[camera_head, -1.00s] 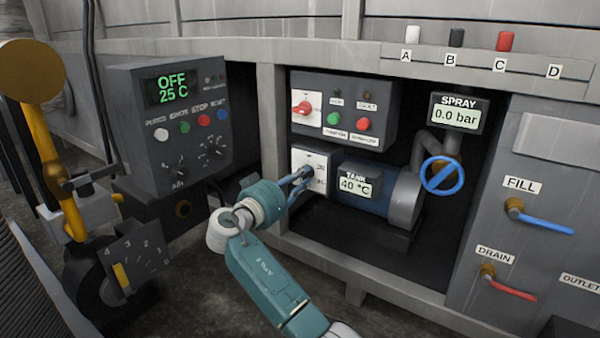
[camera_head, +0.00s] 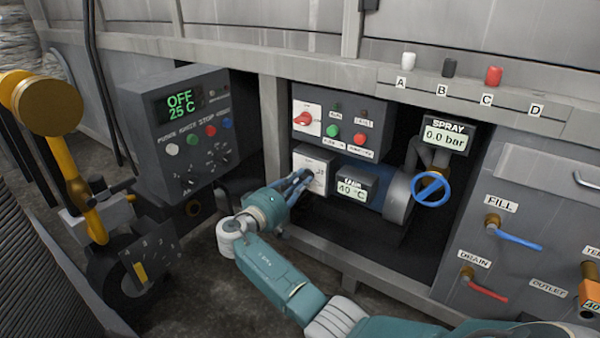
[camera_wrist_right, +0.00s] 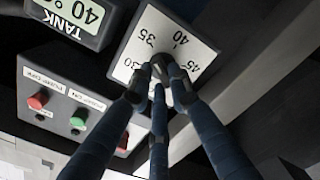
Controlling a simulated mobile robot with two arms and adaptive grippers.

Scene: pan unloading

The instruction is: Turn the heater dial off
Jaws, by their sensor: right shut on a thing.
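The heater dial is a white-faced box (camera_head: 312,165) left of the tank display in the head view. In the right wrist view its white face (camera_wrist_right: 137,45) carries numbers 30, 35, 40 and 45. My right gripper (camera_head: 304,178) reaches it from the lower left. In the wrist view the blue fingers of my right gripper (camera_wrist_right: 160,75) are closed together on the grey dial knob (camera_wrist_right: 162,66) at the centre of the face. The fingers hide much of the knob, so its pointer direction is unclear. My left gripper is not in view.
The tank display (camera_head: 352,189) reads 40 °C, right beside the dial box. A switch panel (camera_head: 338,125) with a red rotary switch sits above. A blue valve wheel (camera_head: 431,189) is to the right. The grey control box (camera_head: 185,135) on the left reads OFF 25 C.

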